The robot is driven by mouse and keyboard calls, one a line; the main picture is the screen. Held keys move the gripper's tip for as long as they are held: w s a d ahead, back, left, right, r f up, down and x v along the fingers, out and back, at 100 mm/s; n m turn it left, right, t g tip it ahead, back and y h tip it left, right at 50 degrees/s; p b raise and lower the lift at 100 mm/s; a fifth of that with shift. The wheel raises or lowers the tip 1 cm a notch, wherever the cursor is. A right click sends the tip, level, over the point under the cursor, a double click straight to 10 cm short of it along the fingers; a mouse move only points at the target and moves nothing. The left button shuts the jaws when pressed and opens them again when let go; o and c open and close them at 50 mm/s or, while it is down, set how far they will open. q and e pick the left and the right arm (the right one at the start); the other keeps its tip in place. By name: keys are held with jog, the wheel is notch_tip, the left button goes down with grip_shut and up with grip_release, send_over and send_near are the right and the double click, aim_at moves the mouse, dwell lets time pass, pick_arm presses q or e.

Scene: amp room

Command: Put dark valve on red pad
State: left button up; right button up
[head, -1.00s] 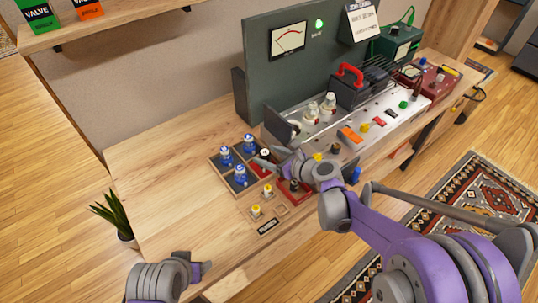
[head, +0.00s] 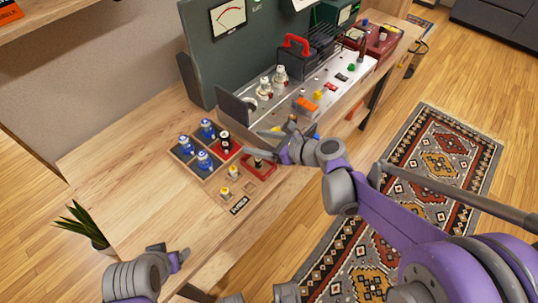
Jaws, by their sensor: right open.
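A dark valve (head: 224,139) with a pale top stands upright in the red-floored compartment of the small wooden tray (head: 196,176), beside several blue valves (head: 206,160). A second dark, brownish-topped piece (head: 258,160) stands on a separate red pad (head: 266,171) just in front of the tray. My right gripper (head: 247,142) is open and empty. Its fingers show just right of the tray's dark valve and above the red pad; it seems apart from both. My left gripper (head: 182,257) is at the lower left, away from the pieces; its jaw opening is unclear.
Two yellow-topped pieces (head: 233,172) stand in a small holder in front, near a dark label (head: 239,205). A metal-topped amp chassis (head: 300,92) with tubes and a dark upright panel (head: 217,62) stand behind. A potted plant (head: 85,224) is at the left. The left tabletop is clear.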

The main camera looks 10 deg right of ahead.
jog(key=s+d+f+n+g+h, duration=0.2)
jog(key=s+d+f+n+h, duration=0.1)
jog(key=s+n, duration=0.9)
jog(key=s+d+f+n+g+h, duration=0.2)
jog(key=s+d+n+h, duration=0.4)
jog(key=s+n, duration=0.5)
jog(key=f+n, duration=0.1)
jog(key=n, duration=0.3)
jog(key=shift+s+f+g, duration=0.15)
jog(key=shift+s+g, duration=0.15)
jog(key=shift+s, duration=0.1)
